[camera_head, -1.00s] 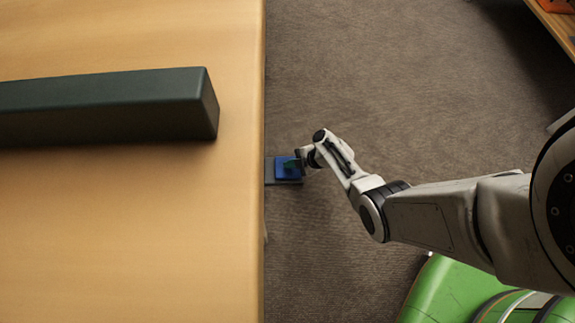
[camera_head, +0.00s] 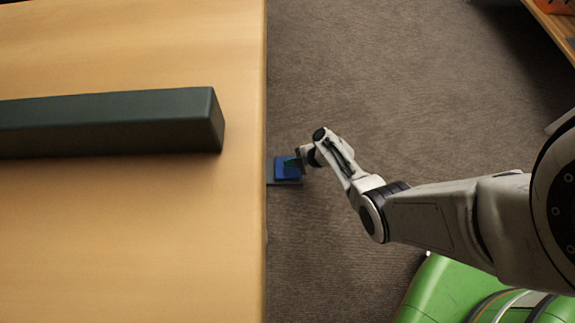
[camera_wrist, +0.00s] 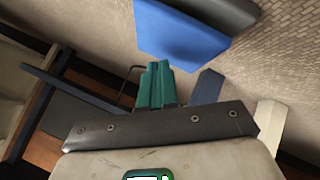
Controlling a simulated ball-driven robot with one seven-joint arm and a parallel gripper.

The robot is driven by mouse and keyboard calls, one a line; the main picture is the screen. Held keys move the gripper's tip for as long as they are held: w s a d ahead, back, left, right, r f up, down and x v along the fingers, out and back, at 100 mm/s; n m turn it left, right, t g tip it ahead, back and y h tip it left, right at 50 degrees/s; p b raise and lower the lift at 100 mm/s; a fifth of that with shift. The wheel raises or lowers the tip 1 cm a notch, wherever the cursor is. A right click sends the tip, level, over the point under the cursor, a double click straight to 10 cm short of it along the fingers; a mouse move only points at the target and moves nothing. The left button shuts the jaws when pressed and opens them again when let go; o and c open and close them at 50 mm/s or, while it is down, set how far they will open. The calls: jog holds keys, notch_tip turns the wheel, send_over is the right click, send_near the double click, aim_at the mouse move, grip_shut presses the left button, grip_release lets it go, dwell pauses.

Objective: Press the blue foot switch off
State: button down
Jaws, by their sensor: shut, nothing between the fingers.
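The blue foot switch (camera_head: 284,172) sits on the floor close to the table's right edge, on a dark grey base. In the wrist view its blue pedal (camera_wrist: 180,36) shows at the top, with the grey base (camera_wrist: 228,10) behind it. My gripper (camera_head: 294,163) is at the pedal's right side in the head view. In the wrist view its green fingers (camera_wrist: 156,84) are shut together, empty, and point toward the pedal's near edge. I cannot tell whether the fingertips touch the pedal.
A wooden table (camera_head: 150,220) fills the left side, bearing a long dark green box (camera_head: 110,125). A wooden shelf edge (camera_head: 555,28) is at the upper right. Carpet (camera_head: 390,90) is clear between them. Wooden furniture (camera_wrist: 40,125) shows left in the wrist view.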

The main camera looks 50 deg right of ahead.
jog(key=shift+r+p, duration=2.4)
jog(key=shift+r, duration=0.6)
